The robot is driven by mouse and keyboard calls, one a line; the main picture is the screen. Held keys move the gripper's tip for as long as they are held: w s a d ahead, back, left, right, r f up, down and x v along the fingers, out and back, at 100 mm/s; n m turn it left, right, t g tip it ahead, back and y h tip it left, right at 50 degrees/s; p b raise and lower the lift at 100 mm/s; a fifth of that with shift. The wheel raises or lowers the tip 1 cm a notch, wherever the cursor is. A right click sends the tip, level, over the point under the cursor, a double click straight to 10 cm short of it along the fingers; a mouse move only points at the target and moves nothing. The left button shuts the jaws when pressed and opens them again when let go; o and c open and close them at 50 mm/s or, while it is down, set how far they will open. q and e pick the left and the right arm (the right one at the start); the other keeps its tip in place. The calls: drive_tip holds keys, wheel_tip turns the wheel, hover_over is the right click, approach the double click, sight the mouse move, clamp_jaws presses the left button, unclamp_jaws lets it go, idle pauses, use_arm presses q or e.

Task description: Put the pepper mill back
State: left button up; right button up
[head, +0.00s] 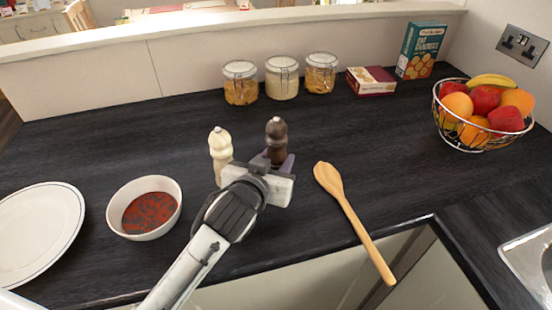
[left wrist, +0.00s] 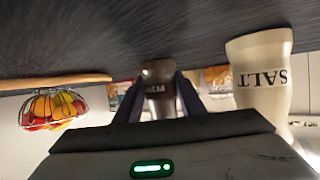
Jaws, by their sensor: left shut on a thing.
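The dark brown pepper mill (head: 276,137) stands upright on the black worktop (head: 331,130) in the head view. My left gripper (head: 278,163) is shut on its body, with a finger showing on each side. In the left wrist view the mill (left wrist: 158,100) appears upside down between the fingers, its label partly hidden. The cream salt mill (head: 220,152) stands just left of the pepper mill and apart from it. It also shows large in the left wrist view (left wrist: 262,75). Whether the pepper mill's base touches the worktop is hidden by my gripper. My right gripper is not in view.
A wooden spoon (head: 348,210) lies to the right, reaching over the worktop's front edge. A bowl of red soup (head: 127,228) and a white plate (head: 72,238) are left. Jars (head: 282,78), boxes (head: 420,52) and a fruit basket (head: 468,143) stand behind and right.

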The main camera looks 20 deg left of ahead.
use_arm(q)
drive_tip(key=o, duration=1)
drive_tip(key=shift+o, duration=0.2)
drive_tip(key=shift+r, duration=0.1)
drive_tip(key=v, duration=1.2)
drive_tip(key=shift+b, duration=0.35)
